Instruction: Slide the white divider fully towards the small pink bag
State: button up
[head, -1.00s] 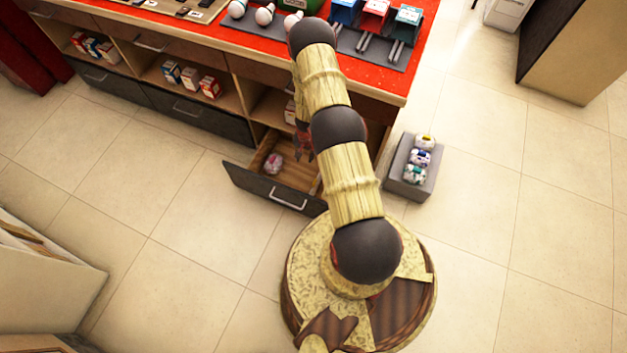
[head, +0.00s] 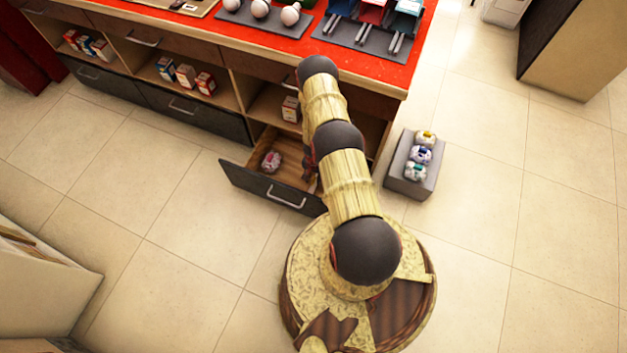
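The small pink bag (head: 271,161) lies in the left part of an open drawer (head: 289,172) low in the counter. I cannot make out the white divider; my arm covers the drawer's right part. My gripper (head: 309,165) hangs low at the right side of the drawer, right of the bag and apart from it. Only a dark, reddish part of it shows beside my arm, and its fingertips are hidden, so I cannot tell whether it is open or shut.
The drawer's dark front (head: 262,188) with a metal handle faces my base. The red-topped counter (head: 300,45) stands above it, bearing bulbs and trays. A grey box (head: 410,182) with several small wrapped bags stands right of my arm.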

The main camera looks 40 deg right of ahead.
jog(key=shift+f, duration=0.35)
jog(key=shift+c, duration=0.7)
grip_shut()
